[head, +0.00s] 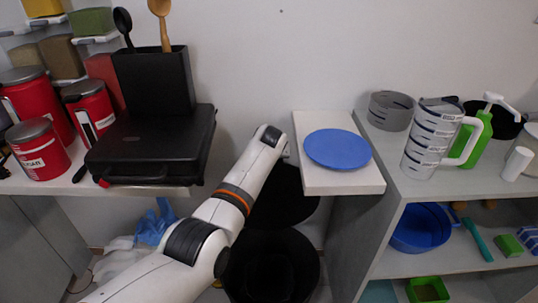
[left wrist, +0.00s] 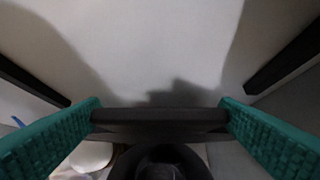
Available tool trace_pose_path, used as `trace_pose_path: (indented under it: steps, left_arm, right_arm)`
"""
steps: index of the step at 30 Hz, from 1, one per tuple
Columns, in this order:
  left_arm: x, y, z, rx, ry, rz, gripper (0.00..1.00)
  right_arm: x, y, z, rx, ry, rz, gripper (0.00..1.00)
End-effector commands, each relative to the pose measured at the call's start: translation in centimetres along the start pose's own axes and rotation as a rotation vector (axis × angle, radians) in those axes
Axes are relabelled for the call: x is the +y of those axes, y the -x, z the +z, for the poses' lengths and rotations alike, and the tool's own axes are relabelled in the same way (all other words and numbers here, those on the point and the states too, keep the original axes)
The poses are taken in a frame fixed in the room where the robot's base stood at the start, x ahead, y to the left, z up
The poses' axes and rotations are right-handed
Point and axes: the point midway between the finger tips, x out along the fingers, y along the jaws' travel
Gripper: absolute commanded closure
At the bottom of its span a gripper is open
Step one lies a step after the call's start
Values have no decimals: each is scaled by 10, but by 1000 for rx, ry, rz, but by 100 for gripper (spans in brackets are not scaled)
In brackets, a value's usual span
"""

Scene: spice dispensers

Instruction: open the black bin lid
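The black bin (head: 270,275) stands on the floor below the gap between the counters, with its dark round opening facing up. Its black lid (head: 290,195) is raised behind the opening, tilted up towards the wall. My left arm crosses in front of part of the bin and lid. The left gripper itself is hidden in the head view. In the left wrist view, the left gripper (left wrist: 160,112) has its teal fingers wide apart, with a dark horizontal edge between them, probably the lid; contact cannot be told. My right gripper is not in view.
A white board (head: 348,184) with a blue plate (head: 338,149) juts out just right of my arm. A black case (head: 150,145) sits on the left counter. Shelves with a measuring jug (head: 432,140) stand at right. Blue gloves (head: 155,222) lie low at left.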

Motion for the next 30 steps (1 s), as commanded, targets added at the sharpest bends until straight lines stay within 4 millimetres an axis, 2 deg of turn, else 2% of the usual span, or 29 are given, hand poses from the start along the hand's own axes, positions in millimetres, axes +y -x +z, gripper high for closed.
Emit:
trace_pose_path:
  steps: [1,3,11,13,16,21,30]
  left_arm:
    - [0,2,3,-5,0,-1,7]
    - [0,1,2,-3,0,0,0]
    - [0,3,3,0,1,0,0]
    - [0,8,8,0,2,0,0]
    - [0,21,20,-2,2,-1,0]
    - [0,45,44,-3,1,-1,0]
    - [0,72,69,-2,1,-1,0]
  right_arm:
    - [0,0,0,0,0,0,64]
    - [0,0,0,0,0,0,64]
    - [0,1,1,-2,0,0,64]
    - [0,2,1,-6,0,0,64]
    - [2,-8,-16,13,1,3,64]
    - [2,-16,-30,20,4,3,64]
    - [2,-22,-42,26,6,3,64]
